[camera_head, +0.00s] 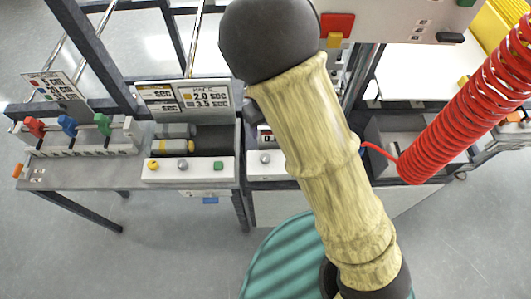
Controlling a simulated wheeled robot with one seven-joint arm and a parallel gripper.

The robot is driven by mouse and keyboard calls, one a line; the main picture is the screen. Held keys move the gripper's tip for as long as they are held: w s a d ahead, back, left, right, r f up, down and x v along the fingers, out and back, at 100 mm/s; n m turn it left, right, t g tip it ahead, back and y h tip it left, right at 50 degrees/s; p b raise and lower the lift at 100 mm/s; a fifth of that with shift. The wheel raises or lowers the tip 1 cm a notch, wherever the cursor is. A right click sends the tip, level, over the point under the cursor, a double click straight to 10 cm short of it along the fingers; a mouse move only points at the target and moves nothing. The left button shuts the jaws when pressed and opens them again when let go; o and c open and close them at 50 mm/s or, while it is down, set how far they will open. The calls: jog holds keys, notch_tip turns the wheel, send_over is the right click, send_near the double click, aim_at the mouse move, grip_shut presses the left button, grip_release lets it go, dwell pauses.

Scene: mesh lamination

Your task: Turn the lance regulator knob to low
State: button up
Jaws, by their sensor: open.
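My arm crosses the middle of the head view, and my gripper does not show. No knob is clearly marked as the lance regulator. A small grey round knob (265,158) sits on a white panel (264,172) just left of my arm, and my arm covers the right of this panel. A red coiled hose (466,103) hangs at the right, with a thin red end running left behind my arm. Whether it joins a regulator is hidden.
Red, blue and green levers line a rack (75,138) at far left. A teal ribbed round thing (275,262) lies below. Floor at lower left is clear.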

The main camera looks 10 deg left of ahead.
aim_at(265, 157)
jog(key=shift+f, duration=0.1)
notch_tip(265, 157, down, 17)
jog(key=p, duration=0.3)
jog(key=shift+f, duration=0.1)
dwell(0.4)
jog(key=shift+c, duration=0.4)
jog(key=c, duration=0.9)
